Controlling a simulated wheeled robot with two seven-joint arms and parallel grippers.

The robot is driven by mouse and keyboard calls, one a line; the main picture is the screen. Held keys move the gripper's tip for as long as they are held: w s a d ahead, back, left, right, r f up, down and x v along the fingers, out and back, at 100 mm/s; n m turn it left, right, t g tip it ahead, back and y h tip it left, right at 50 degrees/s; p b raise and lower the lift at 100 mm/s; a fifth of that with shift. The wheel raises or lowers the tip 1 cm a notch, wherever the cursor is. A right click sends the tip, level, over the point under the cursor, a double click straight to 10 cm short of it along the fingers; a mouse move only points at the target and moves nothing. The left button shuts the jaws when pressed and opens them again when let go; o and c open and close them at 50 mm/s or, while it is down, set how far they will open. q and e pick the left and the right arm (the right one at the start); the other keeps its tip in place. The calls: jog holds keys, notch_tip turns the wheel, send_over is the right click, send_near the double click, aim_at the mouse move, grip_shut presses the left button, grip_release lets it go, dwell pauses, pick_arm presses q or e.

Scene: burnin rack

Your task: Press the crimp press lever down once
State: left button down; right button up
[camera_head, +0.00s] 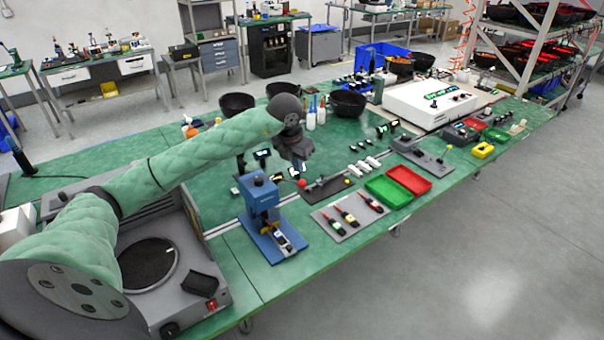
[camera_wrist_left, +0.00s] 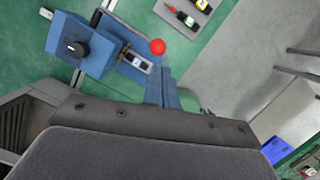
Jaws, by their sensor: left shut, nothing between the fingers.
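The blue crimp press (camera_head: 260,196) stands on the green bench, with a small part on its blue base. Its lever ends in a red ball knob (camera_head: 302,183), out to the right of the press head. My left gripper (camera_head: 301,166) is above and close to the knob, pointing down. In the left wrist view the press (camera_wrist_left: 88,48) is at upper left and the red knob (camera_wrist_left: 158,46) lies just beyond the tips of my shut, empty fingers (camera_wrist_left: 166,72). I cannot tell whether they touch it. My right gripper is in neither view.
A grey mat (camera_head: 352,220) with several screwdriver-like tools lies right of the press. Green (camera_head: 388,192) and red (camera_head: 409,180) trays stand beyond it. A grey machine with a round dark plate (camera_head: 148,262) stands to the left, under my arm.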

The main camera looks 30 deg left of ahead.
pick_arm(q)
jog(key=shift+w+a+r, duration=0.15)
jog(key=shift+w+r, duration=0.05)
jog(key=shift+r, duration=0.1)
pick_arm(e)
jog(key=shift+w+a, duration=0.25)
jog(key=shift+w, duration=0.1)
